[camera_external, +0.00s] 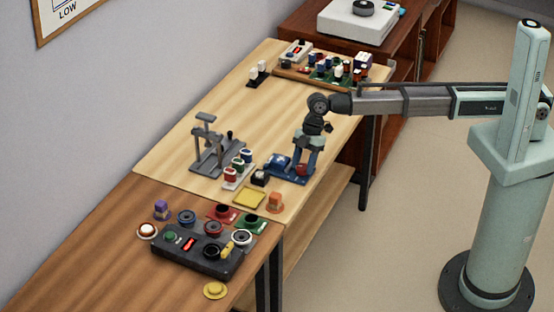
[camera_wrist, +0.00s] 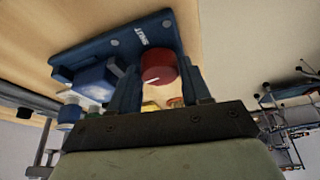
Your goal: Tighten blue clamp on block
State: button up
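The blue clamp (camera_external: 290,177) is a blue base on the wooden table, with a blue block-like part (camera_external: 279,160) on its left. A red round knob (camera_external: 302,170) is on its right. In the wrist view the blue base (camera_wrist: 120,42) carries a small white label, and the red knob (camera_wrist: 158,66) has a white line on it. My gripper (camera_external: 306,165) points down over the knob end. Its two fingers (camera_wrist: 160,85) stand apart with the knob between them in the wrist view. I cannot tell whether they touch it.
A grey stand (camera_external: 214,155) and a white rack of coloured pieces (camera_external: 239,172) stand left of the clamp. A yellow pad (camera_external: 249,197) and an orange piece (camera_external: 275,202) lie in front. A dark button box (camera_external: 195,254) is nearer. The table is clear behind the clamp.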

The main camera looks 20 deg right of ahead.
jog(key=c, duration=0.6)
jog(key=shift+m, duration=0.3)
jog(key=m, duration=0.1)
jog(key=m+t, duration=0.1)
jog(key=shift+s+d+m+y, duration=0.1)
jog(key=shift+s+m+y, duration=0.05)
jog(key=shift+m+y, duration=0.2)
jog(key=m+t, duration=0.1)
jog(key=m, duration=0.2)
jog(key=shift+s+m+t, duration=0.1)
jog(key=shift+m+t, duration=0.25)
jog(key=shift+t, duration=0.05)
jog(key=m+t, duration=0.1)
jog(key=m, duration=0.2)
jog(key=m+t, duration=0.1)
jog(key=m, duration=0.2)
jog(key=shift+s+m, duration=0.1)
jog(key=shift+m, duration=0.2)
jog(key=shift+h, duration=0.45)
jog(key=o, duration=0.8)
